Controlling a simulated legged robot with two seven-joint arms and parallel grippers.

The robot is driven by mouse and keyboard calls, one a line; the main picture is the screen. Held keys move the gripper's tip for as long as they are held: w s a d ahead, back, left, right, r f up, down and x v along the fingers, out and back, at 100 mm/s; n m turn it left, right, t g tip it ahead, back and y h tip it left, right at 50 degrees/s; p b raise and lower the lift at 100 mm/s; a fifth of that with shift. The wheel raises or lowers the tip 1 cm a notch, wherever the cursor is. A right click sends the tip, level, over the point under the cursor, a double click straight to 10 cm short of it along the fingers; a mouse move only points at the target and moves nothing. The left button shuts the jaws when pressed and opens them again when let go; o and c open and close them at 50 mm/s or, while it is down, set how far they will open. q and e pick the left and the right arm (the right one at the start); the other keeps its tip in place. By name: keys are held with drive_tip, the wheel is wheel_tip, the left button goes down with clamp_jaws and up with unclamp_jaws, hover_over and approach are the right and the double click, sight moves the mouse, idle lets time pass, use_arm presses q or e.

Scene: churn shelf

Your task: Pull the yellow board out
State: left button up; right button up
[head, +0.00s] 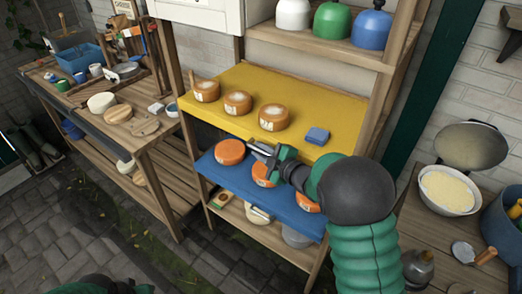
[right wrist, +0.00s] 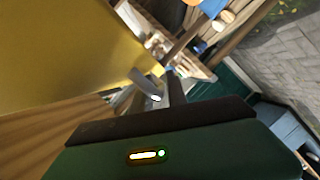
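The yellow board (head: 335,104) lies as the upper shelf surface of a wooden rack. My right gripper (head: 258,150) is in front of the board's near edge, above the blue board (head: 222,180) below. Its fingers look apart, with nothing between them. In the right wrist view the yellow board (right wrist: 65,50) fills the upper left, beside the fingers; contact cannot be told. Only a dark and green part of my left arm shows at the bottom left; its gripper is out of view.
The blue board holds orange cheese wheels (head: 230,152), partly hidden by my right arm. Bell-shaped pots (head: 332,20) stand on the shelf above. A workbench (head: 150,140) is at left, and a bowl (head: 447,190) is at right. Paved floor lies in front.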

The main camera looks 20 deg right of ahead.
drive_tip(key=shift+a+r, duration=0.1)
drive_tip(key=shift+a, duration=0.05)
clamp_jaws()
idle(1.2)
